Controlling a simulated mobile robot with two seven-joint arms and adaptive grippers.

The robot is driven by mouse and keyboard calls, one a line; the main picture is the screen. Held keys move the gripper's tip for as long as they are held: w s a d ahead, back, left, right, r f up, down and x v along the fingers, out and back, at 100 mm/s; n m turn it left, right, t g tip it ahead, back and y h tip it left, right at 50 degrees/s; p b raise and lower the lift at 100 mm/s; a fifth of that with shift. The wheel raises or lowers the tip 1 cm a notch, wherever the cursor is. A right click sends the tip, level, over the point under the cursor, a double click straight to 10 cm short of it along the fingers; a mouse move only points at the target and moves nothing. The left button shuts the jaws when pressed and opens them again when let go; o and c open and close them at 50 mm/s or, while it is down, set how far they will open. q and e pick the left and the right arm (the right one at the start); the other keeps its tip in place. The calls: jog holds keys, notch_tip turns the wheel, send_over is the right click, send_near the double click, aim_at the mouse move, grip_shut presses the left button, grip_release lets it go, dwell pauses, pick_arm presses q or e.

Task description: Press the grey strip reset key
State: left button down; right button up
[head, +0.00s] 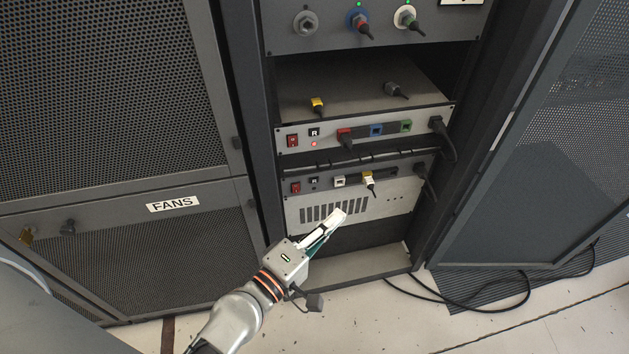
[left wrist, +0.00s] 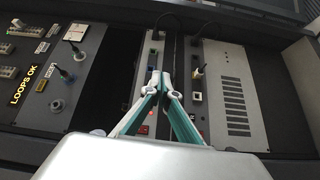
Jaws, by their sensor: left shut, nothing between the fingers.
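The grey strip (head: 330,181) is the lower, darker strip in the open rack. Its reset key (head: 314,183), a small dark key marked R, sits between a red switch (head: 295,187) and a white socket. My left gripper (head: 338,216) is shut and empty, in front of the vented panel, below and right of the key in the head view. In the left wrist view its fingertips (left wrist: 161,76) meet in front of the strips. My right gripper is not in view.
A lighter strip (head: 364,133) above has its own R key (head: 314,132) and a lit red lamp. Cables run along the right side of both strips. An open mesh door (head: 530,150) stands at right, and a closed FANS cabinet (head: 130,225) at left.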

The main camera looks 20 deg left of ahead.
pick_arm(q)
jog(key=w+a+n+t+y, duration=0.1)
jog(key=w+a+n+y, duration=0.25)
jog(key=n, duration=0.45)
jog(key=n+g+y, duration=0.3)
jog(key=n+y, duration=0.2)
jog(key=n, duration=0.7)
send_near(314, 180)
jog(key=s+d+r, duration=0.1)
jog(key=d+r, duration=0.3)
notch_tip(314, 180, down, 7)
jog(key=d+n+g, duration=0.1)
jog(key=n+g, duration=0.2)
jog(key=n, duration=0.1)
jog(key=shift+d+r, duration=0.2)
jog(key=shift+d, duration=0.15)
jog(key=shift+s, duration=0.1)
jog(key=w+a, duration=0.1)
jog(key=w, duration=0.1)
jog(key=w+a, duration=0.2)
jog(key=w, duration=0.1)
jog(key=w+a, duration=0.2)
jog(key=shift+w+b, duration=0.15)
jog(key=shift+b, duration=0.15)
